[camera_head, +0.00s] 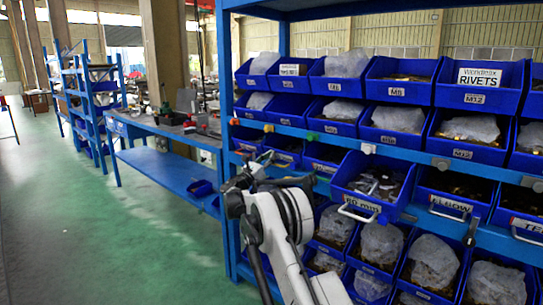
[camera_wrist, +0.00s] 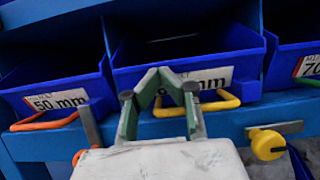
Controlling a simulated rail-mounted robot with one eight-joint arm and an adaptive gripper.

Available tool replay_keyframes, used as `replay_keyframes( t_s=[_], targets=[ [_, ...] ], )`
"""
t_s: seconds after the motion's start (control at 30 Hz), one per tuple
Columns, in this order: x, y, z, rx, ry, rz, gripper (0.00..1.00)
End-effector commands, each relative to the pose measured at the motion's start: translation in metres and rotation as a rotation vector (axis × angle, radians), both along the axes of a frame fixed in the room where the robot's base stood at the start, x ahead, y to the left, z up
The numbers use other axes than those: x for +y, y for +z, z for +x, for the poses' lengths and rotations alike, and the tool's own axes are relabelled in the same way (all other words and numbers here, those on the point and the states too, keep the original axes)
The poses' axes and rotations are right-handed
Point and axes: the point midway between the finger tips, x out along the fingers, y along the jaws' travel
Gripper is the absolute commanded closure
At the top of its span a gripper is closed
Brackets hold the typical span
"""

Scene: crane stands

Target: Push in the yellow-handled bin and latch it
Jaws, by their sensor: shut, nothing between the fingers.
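The yellow-handled bin (camera_wrist: 240,60) is a blue open-top bin in the middle of the wrist view, with a white label on its front. Its yellow handle (camera_wrist: 220,104) shows on both sides of my fingers. My gripper (camera_wrist: 160,72) is shut and empty, its green fingers meeting in front of the label and hiding part of it; contact with the bin cannot be told. A yellow latch knob (camera_wrist: 266,144) with a grey bar sits on the blue rail at lower right of the bin. In the head view my arm hides much of this area.
A 50 mm bin (camera_wrist: 60,82) with an orange handle is on the left, near an orange knob (camera_wrist: 77,157) and upright grey bar. A 70 mm bin (camera_wrist: 295,68) is on the right. In the head view a white-handled bin (camera_head: 366,207) juts out. The left aisle (camera_head: 90,240) is clear.

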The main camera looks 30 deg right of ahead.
Motion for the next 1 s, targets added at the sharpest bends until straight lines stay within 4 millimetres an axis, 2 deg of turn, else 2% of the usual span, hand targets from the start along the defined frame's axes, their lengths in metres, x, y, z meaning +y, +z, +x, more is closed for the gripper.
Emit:
replay_keyframes(
  t_s=[0.4, 0.6, 0.87, 1.0],
  targets=[
    [0.074, -0.03, -0.03, 0.001, 0.005, -0.001, 1.0],
    [0.099, -0.043, -0.04, -0.001, 0.004, -0.001, 1.0],
    [0.109, -0.049, -0.045, 0.0, 0.004, -0.001, 1.0],
    [0.108, -0.043, -0.047, -0.007, 0.009, 0.017, 1.0]
  ],
)
